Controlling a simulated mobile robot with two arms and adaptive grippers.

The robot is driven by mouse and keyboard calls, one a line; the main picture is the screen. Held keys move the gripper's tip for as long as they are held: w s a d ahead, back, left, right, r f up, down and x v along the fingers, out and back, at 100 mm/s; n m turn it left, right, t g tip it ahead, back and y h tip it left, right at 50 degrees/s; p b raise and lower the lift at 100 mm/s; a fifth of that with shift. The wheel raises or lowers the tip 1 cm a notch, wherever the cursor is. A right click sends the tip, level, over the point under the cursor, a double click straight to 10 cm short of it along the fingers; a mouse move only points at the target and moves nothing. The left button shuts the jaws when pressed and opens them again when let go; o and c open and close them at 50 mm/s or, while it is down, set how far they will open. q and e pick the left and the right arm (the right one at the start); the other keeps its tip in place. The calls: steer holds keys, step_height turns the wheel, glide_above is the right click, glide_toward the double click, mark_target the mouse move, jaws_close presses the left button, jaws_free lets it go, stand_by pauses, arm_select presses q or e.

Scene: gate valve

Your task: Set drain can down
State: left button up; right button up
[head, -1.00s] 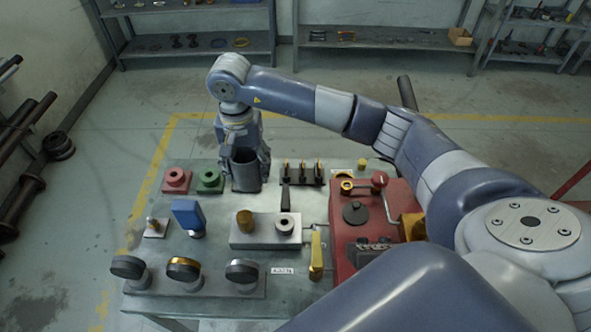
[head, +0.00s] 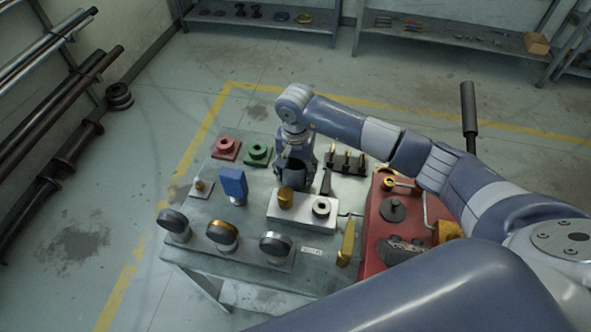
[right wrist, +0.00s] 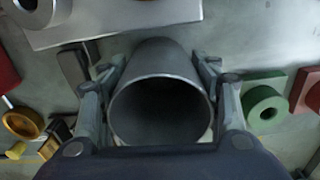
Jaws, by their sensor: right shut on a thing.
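The drain can is a dark grey, open-topped cylinder (head: 291,172) at the back of the workbench (head: 255,190), between a green ring block and a black rack. My right gripper (head: 296,158) is shut around the can from above. In the right wrist view the can (right wrist: 160,104) sits between the two fingers of the right gripper (right wrist: 160,92), its round mouth toward the camera and its inside dark and seemingly empty. Its base is hidden, so I cannot tell whether it touches the bench. My left gripper is out of view.
Near the can are the green ring block (head: 258,153), the black rack (head: 347,162) and a metal block (head: 302,209) with a brass knob. A blue-topped part (head: 233,183), a red ring block (head: 226,148) and a red machine (head: 385,225) stand farther off.

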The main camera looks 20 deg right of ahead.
steer(key=shift+f, duration=0.15)
steer(key=o, duration=1.1)
steer(key=shift+o, duration=0.2)
